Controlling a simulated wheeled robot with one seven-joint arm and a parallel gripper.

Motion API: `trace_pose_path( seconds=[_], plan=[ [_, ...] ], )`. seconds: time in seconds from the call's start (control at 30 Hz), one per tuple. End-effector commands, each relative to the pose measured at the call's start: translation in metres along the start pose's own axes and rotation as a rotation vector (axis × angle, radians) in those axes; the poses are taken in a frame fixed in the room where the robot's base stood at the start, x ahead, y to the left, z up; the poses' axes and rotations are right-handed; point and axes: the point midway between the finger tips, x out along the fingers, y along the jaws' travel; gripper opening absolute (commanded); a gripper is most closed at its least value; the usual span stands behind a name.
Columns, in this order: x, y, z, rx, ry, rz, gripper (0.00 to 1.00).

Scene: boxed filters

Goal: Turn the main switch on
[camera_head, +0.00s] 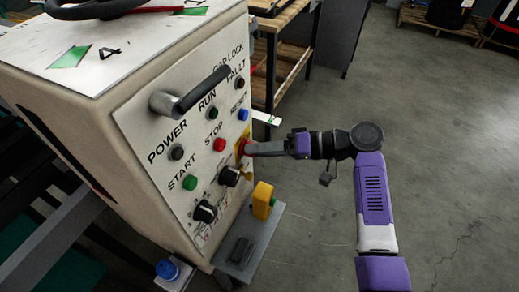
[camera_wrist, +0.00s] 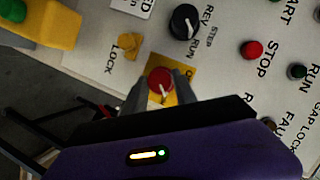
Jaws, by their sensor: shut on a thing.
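The main switch is a red rotary knob on a yellow plate, at the right edge of the control panel (camera_head: 165,130) in the head view. In the wrist view the red knob (camera_wrist: 159,76) sits between my two fingertips, with a pale line on its face and the yellow plate (camera_wrist: 184,68) around it. My gripper (camera_head: 251,149) reaches in from the right and is shut on the knob; it also shows in the wrist view (camera_wrist: 160,90). The fingers hide part of the knob and plate.
Black selector knobs (camera_head: 205,211), a green START button (camera_head: 190,183), a red STOP button (camera_head: 219,144) and a blue RESET button (camera_head: 243,115) are nearby. A grey handle (camera_head: 190,92) sticks out above. A yellow block (camera_head: 263,200) stands below.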

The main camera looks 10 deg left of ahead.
Motion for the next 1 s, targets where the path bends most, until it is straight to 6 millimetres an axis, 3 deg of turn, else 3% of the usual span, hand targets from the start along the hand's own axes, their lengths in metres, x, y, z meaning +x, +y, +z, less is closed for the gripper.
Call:
trace_pose_path(
  seconds=[0.5,1.0],
  plan=[
    [0.0002,0.0039,0.0002,0.344,-0.021,-0.144,0.00],
    [0.0002,0.0042,0.0002,0.425,-0.026,-0.178,0.00]
  ],
)
